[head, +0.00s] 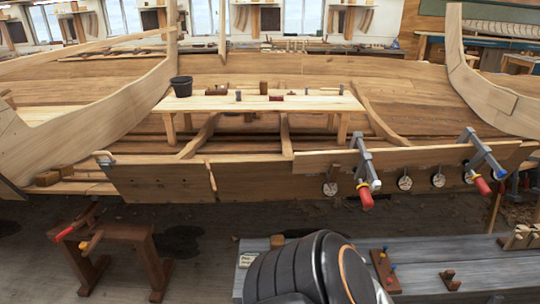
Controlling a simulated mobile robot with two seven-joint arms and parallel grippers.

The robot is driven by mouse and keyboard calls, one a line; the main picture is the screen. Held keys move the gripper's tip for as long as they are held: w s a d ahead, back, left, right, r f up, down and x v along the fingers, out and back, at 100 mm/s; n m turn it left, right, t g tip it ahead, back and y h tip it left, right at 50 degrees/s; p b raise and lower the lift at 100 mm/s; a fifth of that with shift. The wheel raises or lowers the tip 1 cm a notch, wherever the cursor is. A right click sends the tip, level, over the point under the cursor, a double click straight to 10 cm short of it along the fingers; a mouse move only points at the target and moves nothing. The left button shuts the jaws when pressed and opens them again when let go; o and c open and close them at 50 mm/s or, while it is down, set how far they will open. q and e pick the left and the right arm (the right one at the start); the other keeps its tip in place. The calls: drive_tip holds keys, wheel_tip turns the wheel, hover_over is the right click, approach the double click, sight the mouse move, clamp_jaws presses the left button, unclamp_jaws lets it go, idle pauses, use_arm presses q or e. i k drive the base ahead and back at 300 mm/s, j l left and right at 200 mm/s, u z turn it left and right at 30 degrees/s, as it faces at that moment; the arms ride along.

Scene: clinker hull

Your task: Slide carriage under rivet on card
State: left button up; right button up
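A small pale card (246,260) with dark marks too small to read lies at the left end of the grey bench at the bottom. Several round dark discs with pale faces (405,182) hang in a row along the lower right planks of the hull; I cannot tell whether one is the carriage. No rivet can be made out at this size. Neither of my grippers is in view. A black rounded part of my own body hides the bench's left middle.
Two grey clamps with red handles (364,172) (482,158) jut from the hull's right planks. The grey bench (440,268) holds a brown pegged board (385,270) and a small brown block (450,280). A brown sawhorse (125,240) stands at left. Bare floor lies between.

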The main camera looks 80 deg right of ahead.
sight(87, 230)
drive_tip(key=z, duration=2.35)
drive_tip(key=i+j+u, duration=0.1)
drive_tip(key=i+j, duration=0.3)
drive_tip(key=i+j+u, duration=0.15)
drive_tip(key=i+j, duration=0.25)
drive_tip(key=i+j+u, duration=0.1)
drive_tip(key=i+j, duration=0.25)
drive_tip(key=i+j+u, duration=0.1)
drive_tip(key=i+j, duration=0.15)
drive_tip(key=i, duration=0.25)
drive_tip(key=i+j+u, duration=0.15)
drive_tip(key=i+j, duration=0.15)
drive_tip(key=i, duration=0.15)
drive_tip(key=i+j+u, duration=0.1)
drive_tip(key=i, duration=0.4)
drive_tip(key=j, duration=0.1)
